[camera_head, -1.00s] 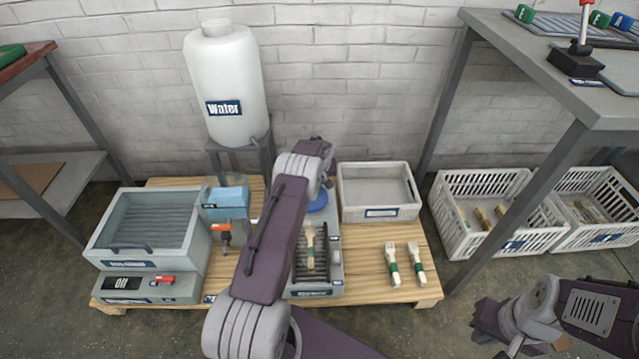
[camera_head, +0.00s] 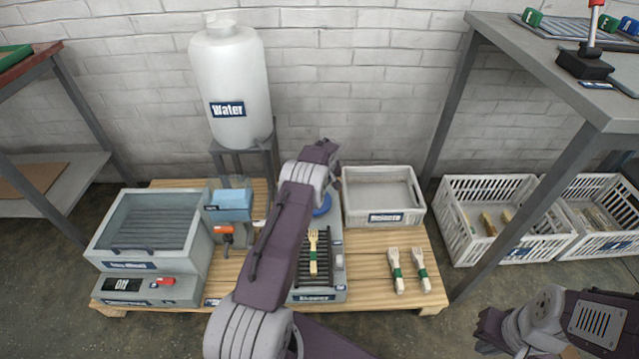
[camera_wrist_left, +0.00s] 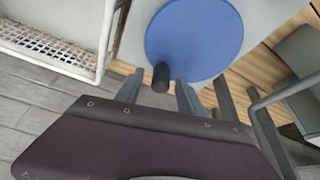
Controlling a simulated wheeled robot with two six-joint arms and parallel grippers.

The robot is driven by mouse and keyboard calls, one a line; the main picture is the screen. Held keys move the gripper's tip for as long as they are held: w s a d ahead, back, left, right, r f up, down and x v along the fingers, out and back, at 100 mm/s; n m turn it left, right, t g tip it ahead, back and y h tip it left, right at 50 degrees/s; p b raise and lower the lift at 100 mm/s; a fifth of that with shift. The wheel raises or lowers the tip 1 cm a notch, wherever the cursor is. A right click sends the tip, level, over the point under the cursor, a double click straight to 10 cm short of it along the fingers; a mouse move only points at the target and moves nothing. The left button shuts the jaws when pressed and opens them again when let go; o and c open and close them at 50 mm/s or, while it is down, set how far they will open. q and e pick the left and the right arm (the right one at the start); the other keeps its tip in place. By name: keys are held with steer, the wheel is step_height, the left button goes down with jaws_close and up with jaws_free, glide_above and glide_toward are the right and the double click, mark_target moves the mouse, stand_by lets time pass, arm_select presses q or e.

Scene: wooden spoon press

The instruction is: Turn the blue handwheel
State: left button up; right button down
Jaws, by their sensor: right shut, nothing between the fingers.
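The blue handwheel (camera_head: 323,205) shows in the head view as a small blue piece beside my left arm, which hides the rest. In the left wrist view it is a large flat blue disc (camera_wrist_left: 195,38) with a black knob (camera_wrist_left: 160,77) at its near edge. My left gripper (camera_wrist_left: 158,90) is open in that view, with one grey finger on each side of the knob; contact cannot be told. In the head view its fingers are hidden behind my arm. My right gripper (camera_head: 488,331) is shut and empty at lower right, away from the pallet.
A wooden fork (camera_head: 313,252) lies on the dark rack of the press. More wooden cutlery (camera_head: 396,270) lies on the pallet at right. A grey bin (camera_head: 382,197) stands behind it. A white water tank (camera_head: 230,85) is behind left; a table leg (camera_head: 520,220) stands at right.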

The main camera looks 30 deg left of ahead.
arm_select(q)
steer(key=shift+r, duration=0.1)
steer(key=p+v, duration=0.6)
steer(key=v, duration=0.3)
steer(key=shift+p, duration=0.4)
